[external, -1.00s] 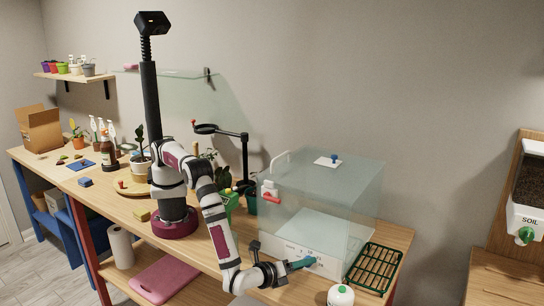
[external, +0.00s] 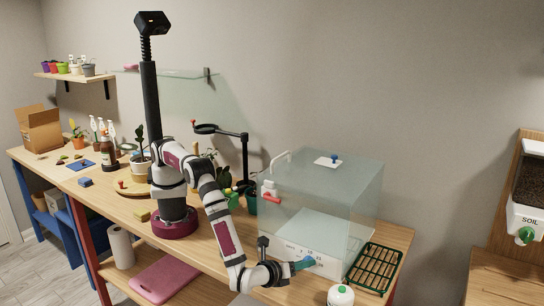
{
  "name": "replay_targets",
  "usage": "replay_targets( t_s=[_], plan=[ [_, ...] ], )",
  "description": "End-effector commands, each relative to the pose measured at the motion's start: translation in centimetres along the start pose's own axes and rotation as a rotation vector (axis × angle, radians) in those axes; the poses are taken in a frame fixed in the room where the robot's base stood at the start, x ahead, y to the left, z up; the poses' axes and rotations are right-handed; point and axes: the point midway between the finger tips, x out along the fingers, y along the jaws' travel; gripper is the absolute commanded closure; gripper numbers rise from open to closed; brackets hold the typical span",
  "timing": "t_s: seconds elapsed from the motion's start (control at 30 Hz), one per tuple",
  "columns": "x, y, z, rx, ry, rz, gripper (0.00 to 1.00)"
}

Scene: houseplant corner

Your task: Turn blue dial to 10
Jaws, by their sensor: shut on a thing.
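The clear glass-walled case (external: 352,200) stands at the right end of the wooden bench. Its white front panel (external: 328,266) carries small printed marks, too small to read surely. My gripper (external: 309,262) reaches the panel from the front left, with its teal fingers shut on the blue dial. The dial is mostly hidden by the fingers, so its pointer and setting cannot be read.
A red-handled latch (external: 271,197) is on the case's left side. A green wire rack (external: 374,266) lies right of the case. A white round bottle (external: 341,296) stands close in front. Potted plants stand behind my arm on the left.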

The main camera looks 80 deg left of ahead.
Motion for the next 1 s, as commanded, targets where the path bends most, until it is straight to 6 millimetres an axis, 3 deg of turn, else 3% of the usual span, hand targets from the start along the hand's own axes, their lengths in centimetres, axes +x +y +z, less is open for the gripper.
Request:
replay_targets(
  t_s=[0.5, 1.0],
  plan=[
    [0.07, -0.33, -0.12, 0.408, 0.013, 0.183, 1.0],
    [0.08, -0.46, -0.15, 0.604, 0.017, 0.268, 1.0]
  ],
)
